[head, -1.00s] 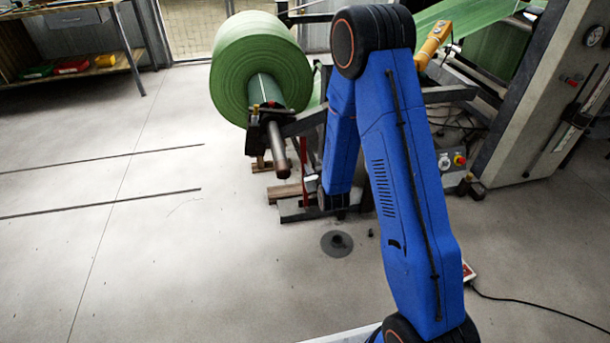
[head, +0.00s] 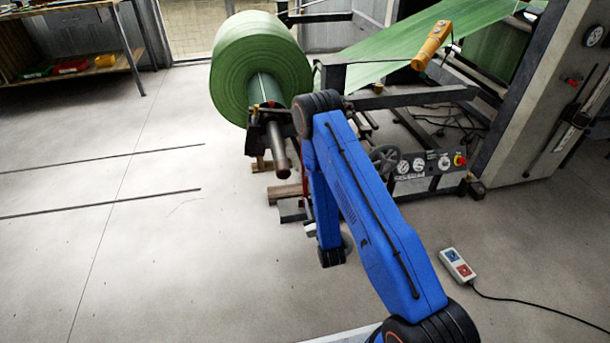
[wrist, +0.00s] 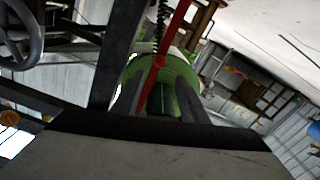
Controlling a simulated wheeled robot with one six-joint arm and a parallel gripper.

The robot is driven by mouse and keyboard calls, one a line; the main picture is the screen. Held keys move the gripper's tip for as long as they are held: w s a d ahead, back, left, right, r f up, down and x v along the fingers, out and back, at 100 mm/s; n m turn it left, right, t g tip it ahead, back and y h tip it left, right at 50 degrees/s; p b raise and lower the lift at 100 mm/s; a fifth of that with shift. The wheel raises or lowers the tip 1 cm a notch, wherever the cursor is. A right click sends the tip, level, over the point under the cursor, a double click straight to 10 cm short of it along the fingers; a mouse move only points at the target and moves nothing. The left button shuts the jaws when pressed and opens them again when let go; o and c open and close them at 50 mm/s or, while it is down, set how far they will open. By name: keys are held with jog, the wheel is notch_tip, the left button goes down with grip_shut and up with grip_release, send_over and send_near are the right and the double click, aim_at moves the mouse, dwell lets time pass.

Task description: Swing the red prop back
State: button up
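The red prop (wrist: 172,38) shows in the wrist view as a thin red bar slanting from the top edge down to the middle, with a joint partway along. My gripper (wrist: 160,88) is open, with its two dark fingers apart. The lower part of the prop appears in line with the gap between them; I cannot tell whether it lies inside the gap or beyond it. No grip on it shows. In the head view only a sliver of red shows beside my blue arm, and my gripper is hidden behind the arm. The green roll (head: 258,65) sits on its shaft (head: 281,155).
A black spring (wrist: 161,25) runs beside the prop, and a dark frame bar (wrist: 118,50) stands left of it. A handwheel (head: 385,158) and gauge panel (head: 430,167) are right of my arm. A pendant (head: 457,266) lies on the floor.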

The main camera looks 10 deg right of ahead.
jog(key=w, duration=1.7)
jog(key=shift+w, duration=0.2)
jog(key=shift+c, duration=0.6)
